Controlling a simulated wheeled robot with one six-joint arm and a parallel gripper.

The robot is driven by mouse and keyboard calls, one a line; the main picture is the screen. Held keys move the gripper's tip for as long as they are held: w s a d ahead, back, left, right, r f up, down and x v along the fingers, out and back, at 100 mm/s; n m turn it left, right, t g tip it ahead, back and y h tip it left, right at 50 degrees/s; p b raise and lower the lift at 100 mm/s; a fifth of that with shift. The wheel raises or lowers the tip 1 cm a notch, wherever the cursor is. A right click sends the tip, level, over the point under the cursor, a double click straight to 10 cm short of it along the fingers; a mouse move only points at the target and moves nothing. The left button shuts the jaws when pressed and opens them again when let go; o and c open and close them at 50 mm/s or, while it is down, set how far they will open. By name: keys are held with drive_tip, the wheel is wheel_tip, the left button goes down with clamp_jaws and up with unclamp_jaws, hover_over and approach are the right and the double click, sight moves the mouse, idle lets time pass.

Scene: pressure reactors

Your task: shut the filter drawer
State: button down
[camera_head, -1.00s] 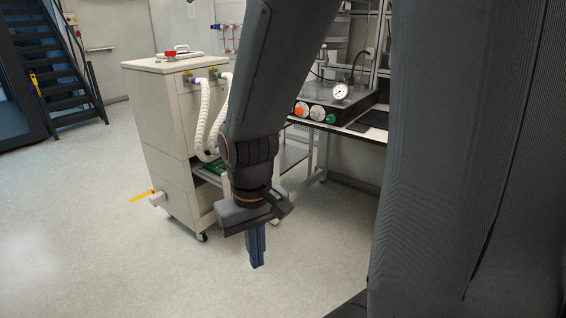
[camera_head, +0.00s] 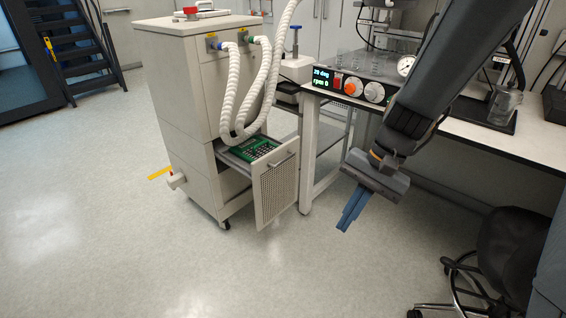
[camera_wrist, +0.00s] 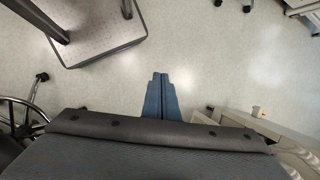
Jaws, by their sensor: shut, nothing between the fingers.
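The filter drawer (camera_head: 274,184) stands pulled out from the lower front of the beige wheeled cabinet (camera_head: 173,85). Its front is a perforated panel with a bar handle, and a green board-like insert (camera_head: 252,149) lies inside it. My gripper (camera_head: 348,224) is shut and empty, its blue fingers pointing down over open floor. In the picture it is right of the drawer front and apart from it. In the wrist view the shut blue fingers (camera_wrist: 161,97) show over bare floor.
Two white corrugated hoses (camera_head: 233,90) hang from the cabinet's upper ports down to the open drawer. A bench (camera_head: 480,137) with a stirrer unit (camera_head: 360,86) stands behind my arm. A black chair (camera_head: 506,248) is at lower right. The floor in front is clear.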

drive_tip(key=w+a+f+m+y+b, duration=0.4)
drive_tip(key=w+a+f+m+y, duration=0.25)
drive_tip(key=w, duration=0.55)
drive_tip(key=m+t+y+b, duration=0.4)
drive_tip(key=m+t+b, duration=0.3)
drive_tip(key=m+t, duration=0.6)
approach(273, 155)
drive_tip(key=b+x, duration=0.1)
drive_tip(key=x, duration=0.5)
drive_tip(key=shift+w+a, duration=0.15)
drive_tip(key=shift+a, duration=0.05)
